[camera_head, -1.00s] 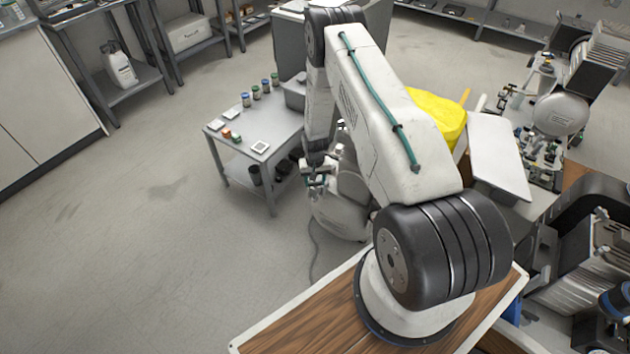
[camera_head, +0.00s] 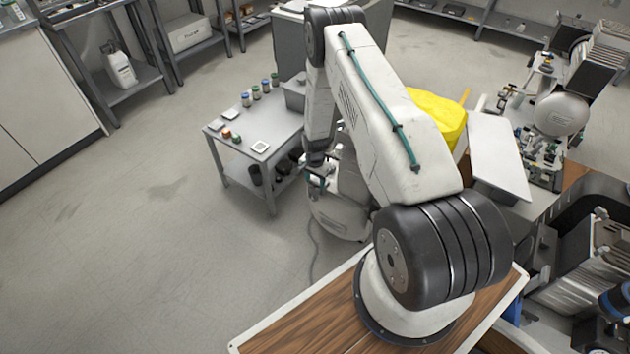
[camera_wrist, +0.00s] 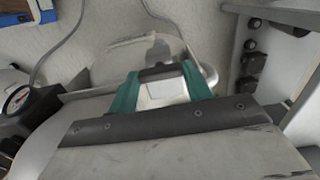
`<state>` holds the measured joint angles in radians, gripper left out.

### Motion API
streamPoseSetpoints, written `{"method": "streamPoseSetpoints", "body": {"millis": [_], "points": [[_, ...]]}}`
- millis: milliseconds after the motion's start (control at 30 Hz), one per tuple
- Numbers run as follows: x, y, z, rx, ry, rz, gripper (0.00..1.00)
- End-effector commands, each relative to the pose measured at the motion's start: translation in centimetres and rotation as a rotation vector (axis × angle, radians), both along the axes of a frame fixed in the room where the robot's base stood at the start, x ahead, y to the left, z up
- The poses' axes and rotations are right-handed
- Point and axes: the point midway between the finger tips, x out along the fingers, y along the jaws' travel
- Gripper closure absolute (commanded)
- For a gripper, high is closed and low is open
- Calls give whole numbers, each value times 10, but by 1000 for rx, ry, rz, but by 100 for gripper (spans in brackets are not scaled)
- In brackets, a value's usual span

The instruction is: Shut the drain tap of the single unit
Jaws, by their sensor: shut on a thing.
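The single unit (camera_head: 343,220), a pale grey rounded compressor tank, stands on the floor beside the grey table, partly hidden by my arm. My gripper (camera_head: 316,184) is low at the unit's upper left side. In the wrist view its teal fingers (camera_wrist: 160,84) point away from the camera and are shut on a small dark piece (camera_wrist: 158,68) at the tips. This piece sits where a drain tap handle could be, but its shape is mostly hidden. A pale curved tube or handle (camera_wrist: 132,42) lies just beyond the fingertips.
A round gauge (camera_wrist: 18,100) is at the left of the wrist view. A grey table (camera_head: 240,150) with small jars stands left of the unit. A hose (camera_head: 315,255) runs along the floor. Open floor lies left. A yellow cloth (camera_head: 440,115) and another compressor (camera_head: 560,115) are right.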

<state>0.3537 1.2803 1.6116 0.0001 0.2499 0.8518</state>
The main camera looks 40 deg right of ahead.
Motion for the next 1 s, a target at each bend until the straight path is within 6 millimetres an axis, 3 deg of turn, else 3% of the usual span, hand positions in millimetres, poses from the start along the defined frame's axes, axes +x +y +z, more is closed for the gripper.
{"method": "streamPoseSetpoints", "body": {"millis": [567, 600, 667, 1000], "points": [[1, 0, 0, -1, -1, -33, 74], [1, 0, 0, -1, -1, -33, 43], [1, 0, 0, -1, -1, -33, 29], [1, 0, 5, -1, -1, -32, 29]]}}
